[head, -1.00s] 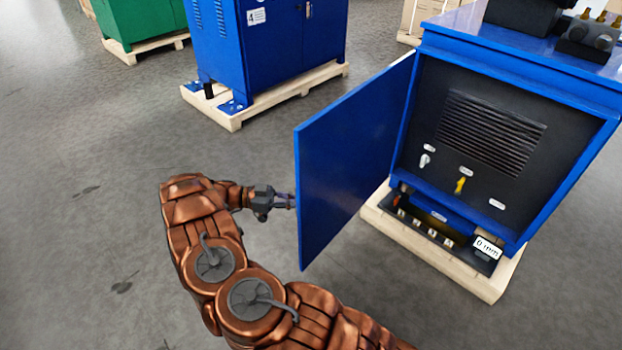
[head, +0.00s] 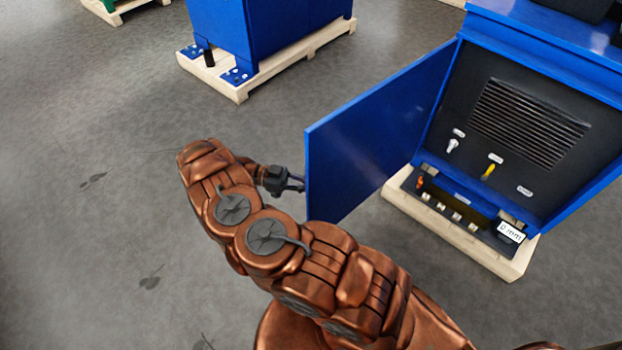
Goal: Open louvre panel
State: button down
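The blue door panel (head: 375,135) of the crimper cabinet stands swung wide open on its hinge side at the cabinet's left edge. Inside the cabinet a dark louvred panel (head: 528,118) with horizontal slats shows, with a white knob (head: 452,145) and a yellow knob (head: 488,172) below it. My gripper (head: 298,184) is at the door's free left edge, its fingers pointing right. The fingertips are partly hidden at the door edge, and I cannot tell whether they touch or grip it.
The cabinet stands on a wooden pallet (head: 470,240). A label reading 0 mm (head: 510,232) sits at its lower front. Another blue cabinet (head: 270,35) on a pallet stands behind. The grey floor at left is clear.

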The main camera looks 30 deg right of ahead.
jog(key=shift+d+f, duration=0.1)
jog(key=c, duration=1.6)
grip_release()
jog(key=o, duration=0.4)
jog(key=shift+s, duration=0.1)
